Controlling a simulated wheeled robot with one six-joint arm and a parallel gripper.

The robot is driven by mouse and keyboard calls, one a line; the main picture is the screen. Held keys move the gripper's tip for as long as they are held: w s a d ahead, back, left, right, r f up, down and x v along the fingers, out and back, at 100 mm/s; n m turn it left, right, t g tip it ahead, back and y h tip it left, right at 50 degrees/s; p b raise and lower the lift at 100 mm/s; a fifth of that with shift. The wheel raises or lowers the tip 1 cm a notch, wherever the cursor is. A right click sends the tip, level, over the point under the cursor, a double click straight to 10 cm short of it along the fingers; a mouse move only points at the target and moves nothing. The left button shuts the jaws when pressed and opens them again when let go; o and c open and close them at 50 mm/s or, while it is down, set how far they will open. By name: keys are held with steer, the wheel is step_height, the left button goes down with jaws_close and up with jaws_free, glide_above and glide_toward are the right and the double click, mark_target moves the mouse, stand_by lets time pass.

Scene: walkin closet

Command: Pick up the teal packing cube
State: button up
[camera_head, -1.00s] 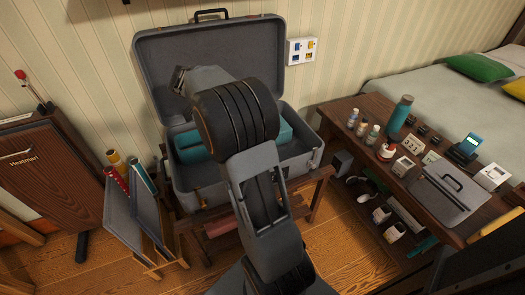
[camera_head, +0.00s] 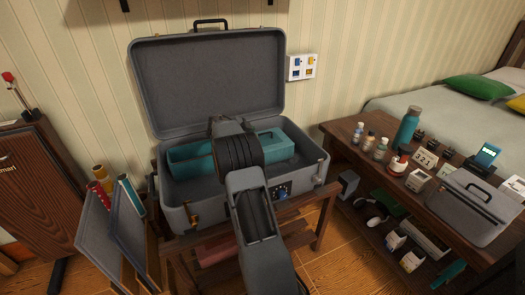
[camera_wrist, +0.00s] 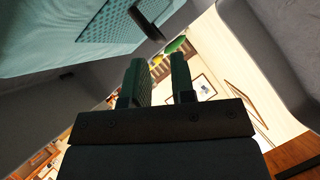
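The teal packing cube (camera_head: 276,146) lies inside an open grey suitcase (camera_head: 303,168). Teal shows on both sides of my arm; the middle is hidden, so I cannot tell if it is all one piece. In the wrist view the teal cube (camera_wrist: 50,45) fills the upper left, with a mesh panel and a dark strap or pull at its edge. My gripper (camera_wrist: 161,68) has its two fingers apart with nothing between them, close to the cube. In the head view the fingers are hidden behind my arm.
The suitcase's raised lid (camera_head: 210,80) stands behind, and its walls surround the cube. A wooden table (camera_head: 345,130) with bottles, small boxes and a grey case (camera_head: 470,205) is at right. Grey panels (camera_head: 108,235) and coloured rolls (camera_head: 100,180) stand at left.

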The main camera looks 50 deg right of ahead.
steer(key=shift+b+x, duration=0.5)
steer(key=shift+x, duration=2.6)
steer(key=shift+s+r, duration=0.1)
jaws_close()
